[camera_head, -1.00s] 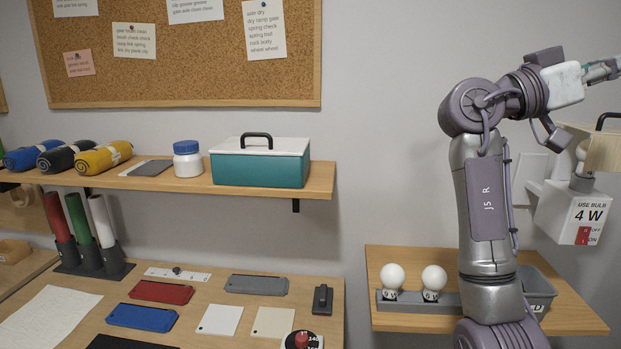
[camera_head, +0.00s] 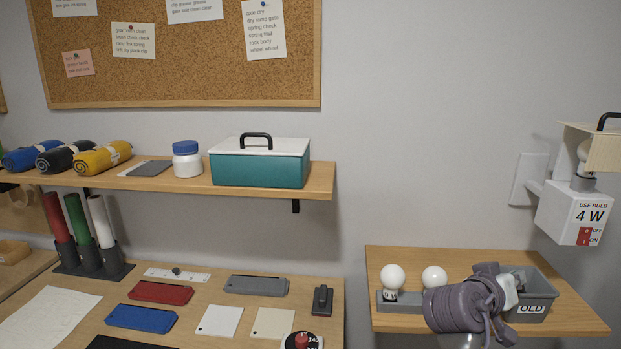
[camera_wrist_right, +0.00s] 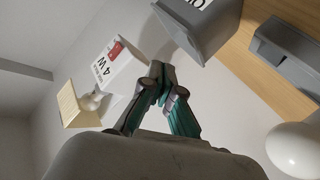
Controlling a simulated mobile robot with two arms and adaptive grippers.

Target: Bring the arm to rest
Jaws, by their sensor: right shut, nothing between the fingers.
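My right arm (camera_head: 465,303) is folded low in front of the right-hand shelf in the head view, with its wrist close to the grey bin (camera_head: 541,283). My right gripper (camera_wrist_right: 160,72) is seen in the wrist view, its green-and-grey fingers shut with nothing between them. In that view it points toward the gap between the white lamp box (camera_wrist_right: 110,57) and the grey bin (camera_wrist_right: 206,22). Its fingertips cannot be made out in the head view. My left gripper is in neither view.
Two white bulbs (camera_head: 392,278) (camera_head: 434,277) stand in a grey holder (camera_head: 386,303) beside the arm. The lamp box (camera_head: 574,215), marked 4 W, is on the wall at right. A teal toolbox (camera_head: 259,168) sits on the left shelf. The wall between is clear.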

